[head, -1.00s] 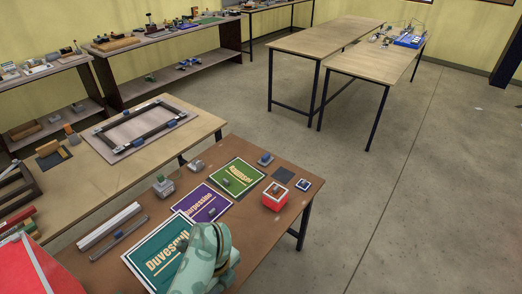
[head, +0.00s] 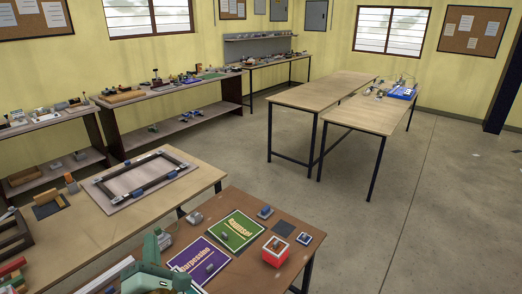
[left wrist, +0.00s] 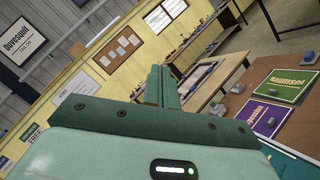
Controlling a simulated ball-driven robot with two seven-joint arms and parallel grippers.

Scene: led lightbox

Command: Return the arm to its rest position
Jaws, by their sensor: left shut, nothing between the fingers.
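My left gripper (head: 157,245) is green and shows at the bottom left of the head view, in front of the brown table (head: 290,270). Its fingers point upward and look close together. In the left wrist view, the two green fingers (left wrist: 162,88) are shut against each other with nothing between them. The gripper is raised and tilted, and the wrist view looks across the room. My right gripper is in neither view.
On the brown table are a purple panel (head: 205,262), a green panel (head: 236,232) and a red-and-white box (head: 275,251). A lighter table with a dark frame (head: 143,178) stands to the left. The floor (head: 400,220) to the right is open.

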